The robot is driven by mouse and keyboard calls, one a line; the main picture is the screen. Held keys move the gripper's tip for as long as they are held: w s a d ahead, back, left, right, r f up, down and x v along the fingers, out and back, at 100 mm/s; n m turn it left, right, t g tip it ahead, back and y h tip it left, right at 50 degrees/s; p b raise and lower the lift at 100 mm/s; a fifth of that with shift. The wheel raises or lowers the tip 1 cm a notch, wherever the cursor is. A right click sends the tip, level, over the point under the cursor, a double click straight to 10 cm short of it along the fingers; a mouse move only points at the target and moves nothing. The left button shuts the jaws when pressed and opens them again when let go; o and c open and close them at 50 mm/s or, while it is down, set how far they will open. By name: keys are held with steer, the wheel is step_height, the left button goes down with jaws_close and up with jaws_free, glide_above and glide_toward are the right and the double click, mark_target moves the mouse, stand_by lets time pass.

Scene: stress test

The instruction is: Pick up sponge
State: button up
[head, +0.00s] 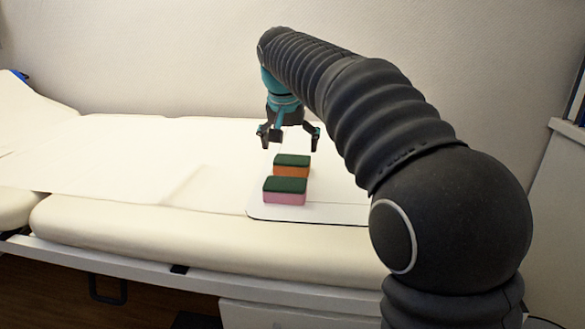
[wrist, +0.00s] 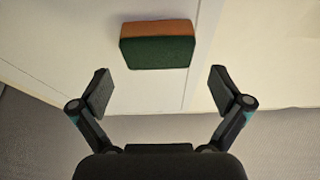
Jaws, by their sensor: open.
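Two sponges lie on a white board on the padded bed in the head view. The nearer sponge (head: 284,191) is pink with a dark green top. The sponge behind it (head: 291,166) is orange with a dark green top. My gripper (head: 290,140) is open and empty, above and just behind the orange sponge. In the wrist view, the orange sponge (wrist: 158,44) lies beyond the two spread fingertips (wrist: 160,88), apart from them. The pink sponge does not show in the wrist view.
The white board (head: 262,213) lies near the bed's front edge, partly hidden by my arm. The cream bed (head: 130,235) is largely clear, with a pale paper sheet (head: 90,165) at left. A plain wall (head: 150,60) stands behind, and a white cabinet (head: 555,220) is at right.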

mark_target(292, 159)
steer(key=b+x, duration=0.1)
steer(key=x, duration=0.4)
steer(key=shift+d+f, duration=0.1)
steer(key=shift+d, duration=0.05)
steer(key=c, duration=0.5)
step_height(292, 159, up, 5)
steer(key=shift+f+p, duration=0.1)
steer(key=shift+p, duration=0.7)
steer(key=s+d+r, duration=0.1)
steer(key=d+r, duration=0.1)
steer(key=d, duration=0.1)
steer(key=s+d+r, duration=0.1)
steer(key=d+r, duration=0.1)
steer(key=d, duration=0.2)
steer(key=s+d+r+p, duration=0.1)
steer(key=s+d+r, duration=0.1)
steer(key=d, duration=0.2)
steer(key=shift+r, duration=0.15)
steer(key=shift+o, duration=0.3)
